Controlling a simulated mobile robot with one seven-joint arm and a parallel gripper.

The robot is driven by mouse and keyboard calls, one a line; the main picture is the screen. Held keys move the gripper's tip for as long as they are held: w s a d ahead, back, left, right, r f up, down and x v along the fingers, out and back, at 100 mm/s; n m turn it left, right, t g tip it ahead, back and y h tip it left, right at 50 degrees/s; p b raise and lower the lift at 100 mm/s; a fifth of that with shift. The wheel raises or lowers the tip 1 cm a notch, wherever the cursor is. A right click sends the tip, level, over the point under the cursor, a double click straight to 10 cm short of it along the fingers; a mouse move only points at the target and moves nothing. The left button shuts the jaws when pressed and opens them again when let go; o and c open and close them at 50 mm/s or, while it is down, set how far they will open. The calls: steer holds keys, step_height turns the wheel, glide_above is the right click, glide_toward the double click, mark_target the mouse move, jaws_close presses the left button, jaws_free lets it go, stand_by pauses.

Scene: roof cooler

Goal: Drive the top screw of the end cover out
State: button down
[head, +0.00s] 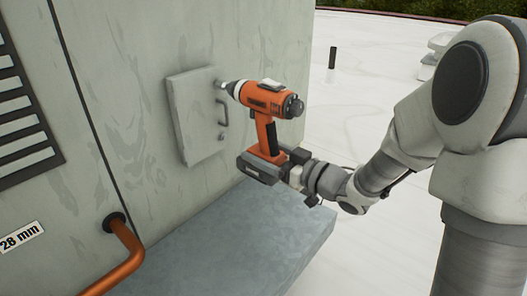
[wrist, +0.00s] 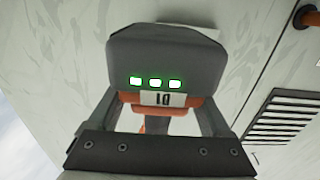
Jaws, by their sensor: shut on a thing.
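The end cover (head: 190,128) is a pale grey plate with a small handle (head: 223,118) on the cooler's wall. An orange and black drill driver (head: 262,97) points left, its nose at the cover's upper right corner. The top screw is hidden behind the nose, and I cannot tell whether the bit touches it. My gripper (head: 293,168) is shut on the driver near its battery base. In the wrist view the dark battery (wrist: 160,58) shows three green lights and a tag, between the fingers of my gripper (wrist: 165,118).
A blue-grey ledge (head: 235,235) runs below the cover. A copper pipe (head: 122,250) leaves the wall at lower left, near a "28 mm" label (head: 22,237). A louvred vent (head: 22,120) is at far left. Open white roof (head: 350,110) lies to the right, with a short dark post (head: 332,58).

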mark_target(279, 158)
steer(key=shift+s+r, duration=0.1)
steer(key=shift+r, duration=0.05)
steer(key=shift+v, duration=3.4)
